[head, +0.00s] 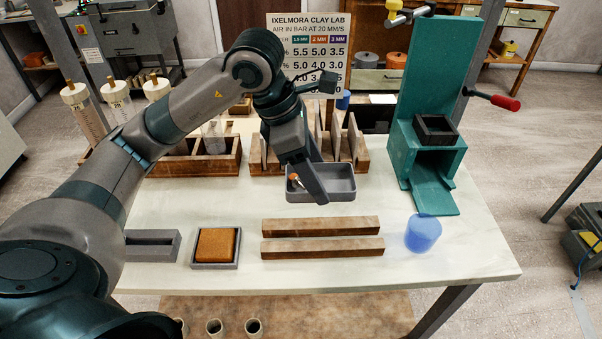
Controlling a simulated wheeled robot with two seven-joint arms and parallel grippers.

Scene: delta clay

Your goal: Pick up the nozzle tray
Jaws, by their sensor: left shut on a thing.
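The nozzle tray (340,195) is a shallow grey open tray near the middle of the table, in front of a wooden rack. A small copper-coloured piece (294,179) shows at its left side, partly hidden by my gripper. My left gripper (315,193) reaches down over the left part of the tray and is shut on it, with a finger across its front wall. The tray looks level. I cannot tell whether it is clear of the table. My right gripper is not in view.
A wooden slotted rack (361,160) stands just behind the tray. Two wooden bars (322,247) lie in front. A teal press (425,100) stands right, with a translucent blue cup (423,233) before it. A brown sponge (217,244) sits in a grey dish.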

